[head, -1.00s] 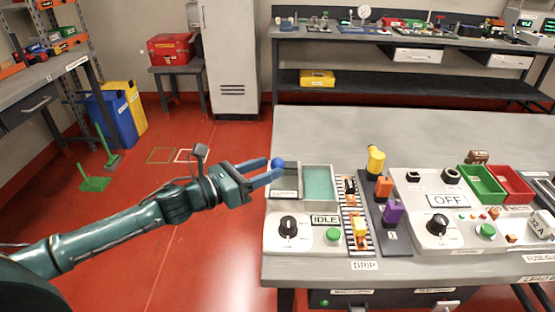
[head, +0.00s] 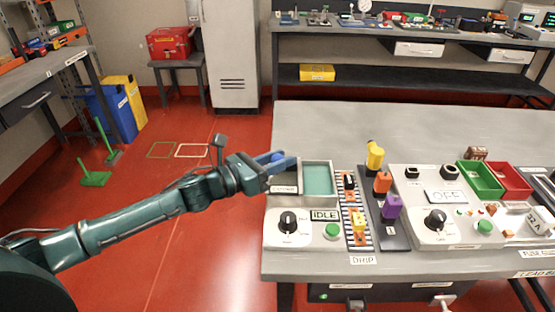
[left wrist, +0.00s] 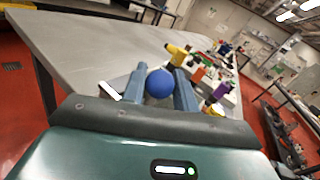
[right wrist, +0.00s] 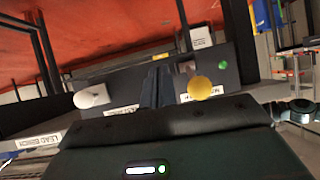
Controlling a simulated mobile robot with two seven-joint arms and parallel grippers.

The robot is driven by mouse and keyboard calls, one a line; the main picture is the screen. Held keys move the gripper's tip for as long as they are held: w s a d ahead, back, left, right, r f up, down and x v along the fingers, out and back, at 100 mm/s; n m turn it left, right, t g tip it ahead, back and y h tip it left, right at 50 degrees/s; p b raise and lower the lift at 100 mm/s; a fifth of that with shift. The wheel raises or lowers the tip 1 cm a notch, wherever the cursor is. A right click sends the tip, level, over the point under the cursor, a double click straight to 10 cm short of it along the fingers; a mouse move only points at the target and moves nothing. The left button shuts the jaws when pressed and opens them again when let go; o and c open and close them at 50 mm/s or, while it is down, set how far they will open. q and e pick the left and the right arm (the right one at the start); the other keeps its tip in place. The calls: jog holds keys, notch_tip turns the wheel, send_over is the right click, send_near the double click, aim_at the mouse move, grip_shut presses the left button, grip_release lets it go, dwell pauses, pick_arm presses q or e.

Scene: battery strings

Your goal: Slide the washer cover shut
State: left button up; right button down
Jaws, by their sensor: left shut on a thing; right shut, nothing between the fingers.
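The washer is a light grey box with a teal basin (head: 318,181) that shows uncovered. Its dark cover (head: 287,176) is to the left of the basin, with a blue ball knob (head: 278,157) on it. My left gripper (head: 274,160) reaches in from the left and is shut on the knob. In the left wrist view the blue knob (left wrist: 159,84) sits between the two fingers. My right gripper (right wrist: 157,88) shows only in the right wrist view, shut and empty, in front of a dark panel under the bench.
An IDLE display (head: 324,215), a black dial (head: 288,222) and a green button (head: 332,231) are on the washer's front. A rack of coloured connectors (head: 388,208) stands to the right. The bench top (head: 420,128) behind is clear. A yellow knob (right wrist: 199,88) is beside my right gripper.

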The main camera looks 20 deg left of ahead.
pick_arm(q)
grip_shut()
jog(key=d, duration=0.2)
jog(key=w+d, duration=0.1)
jog(key=d, duration=0.2)
jog(key=w+d, duration=0.1)
jog(key=d, duration=0.1)
jog(key=shift+w+d, duration=0.1)
jog(key=shift+d, duration=0.25)
jog(key=shift+o, duration=1.2)
grip_release()
jog(key=o, duration=0.4)
jog(key=shift+d, duration=0.2)
jog(key=shift+a, duration=0.1)
